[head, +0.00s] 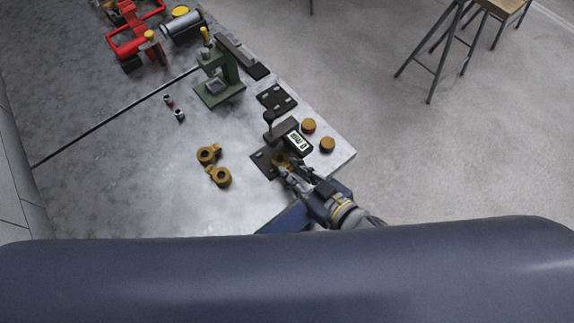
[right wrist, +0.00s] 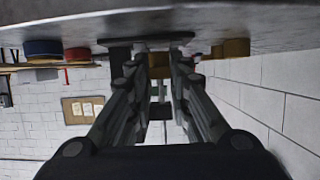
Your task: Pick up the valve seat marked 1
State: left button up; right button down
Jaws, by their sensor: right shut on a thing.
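Two brass valve parts, each a ring with a lug, lie on the grey bench in the head view: an upper one (head: 207,154) and a lower one (head: 220,177). Another brass piece, apparently a valve seat (head: 280,159), is at the dark plate under the digital gauge (head: 298,142). My right gripper (head: 286,170) reaches it from the lower right and is shut on it. The fingers partly hide the piece, and I cannot read any number on it.
Two round brass-topped pieces (head: 308,125) (head: 327,144) stand right of the gauge. A dark plate (head: 276,98), a green press (head: 218,88) and two small parts (head: 179,114) are farther up the bench. Red equipment (head: 135,38) stands at the far end.

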jog(key=s+d+b, duration=0.3)
jog(key=s+d, duration=0.5)
jog(key=s, duration=0.4)
jog(key=shift+d+b, duration=0.35)
jog(key=shift+b, duration=0.05)
